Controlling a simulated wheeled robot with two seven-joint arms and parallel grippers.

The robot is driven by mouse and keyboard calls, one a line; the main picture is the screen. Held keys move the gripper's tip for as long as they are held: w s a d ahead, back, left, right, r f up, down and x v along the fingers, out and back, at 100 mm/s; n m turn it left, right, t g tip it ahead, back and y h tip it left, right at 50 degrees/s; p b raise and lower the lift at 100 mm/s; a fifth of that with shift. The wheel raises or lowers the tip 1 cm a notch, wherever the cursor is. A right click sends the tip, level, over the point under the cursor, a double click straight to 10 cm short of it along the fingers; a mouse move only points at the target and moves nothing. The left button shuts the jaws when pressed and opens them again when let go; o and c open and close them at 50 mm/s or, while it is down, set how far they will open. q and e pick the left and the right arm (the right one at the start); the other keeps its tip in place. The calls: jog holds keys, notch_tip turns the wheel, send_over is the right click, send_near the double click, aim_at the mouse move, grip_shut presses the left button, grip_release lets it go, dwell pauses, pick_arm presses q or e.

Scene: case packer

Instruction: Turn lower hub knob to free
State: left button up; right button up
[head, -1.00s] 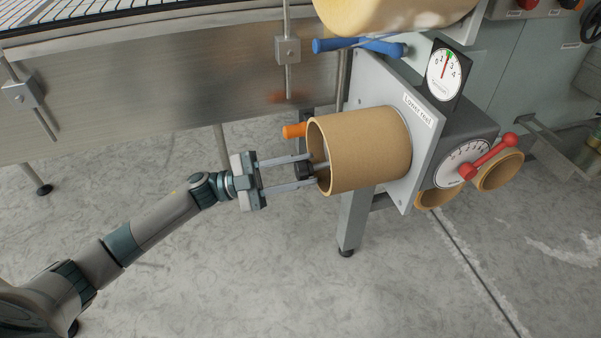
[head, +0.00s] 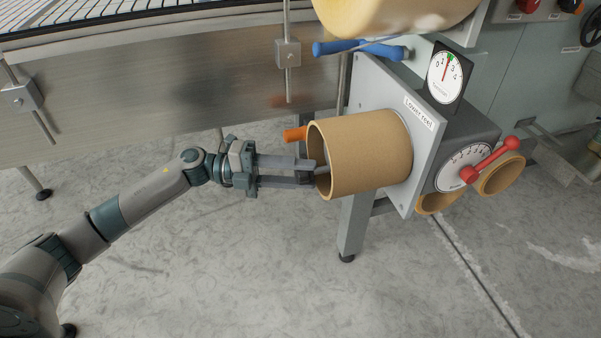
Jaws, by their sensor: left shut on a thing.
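The lower reel's tan cardboard core (head: 365,152) sits on the plate labelled "Lower reel" (head: 419,113), its open end facing left. My left gripper (head: 312,172) is at that open end, its two fingers closed in on the dark hub knob at the core's mouth. The fingers hide most of the knob, so its turn position cannot be read. My right gripper is not in view.
An orange handle (head: 295,134) sticks out behind the core, close to my fingers. A blue handle (head: 360,47) is above. A dial gauge (head: 445,72) and a red lever (head: 490,162) are at the right. The floor below is clear.

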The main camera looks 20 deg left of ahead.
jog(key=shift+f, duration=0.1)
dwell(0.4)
pick_arm(q)
jog(key=o, duration=1)
jog(key=shift+a, duration=0.15)
jog(key=shift+s+a+f, duration=0.1)
jog(key=shift+s+a, duration=0.05)
jog(key=shift+a, duration=0.45)
jog(key=b+v, duration=0.2)
jog(key=v, duration=1.4)
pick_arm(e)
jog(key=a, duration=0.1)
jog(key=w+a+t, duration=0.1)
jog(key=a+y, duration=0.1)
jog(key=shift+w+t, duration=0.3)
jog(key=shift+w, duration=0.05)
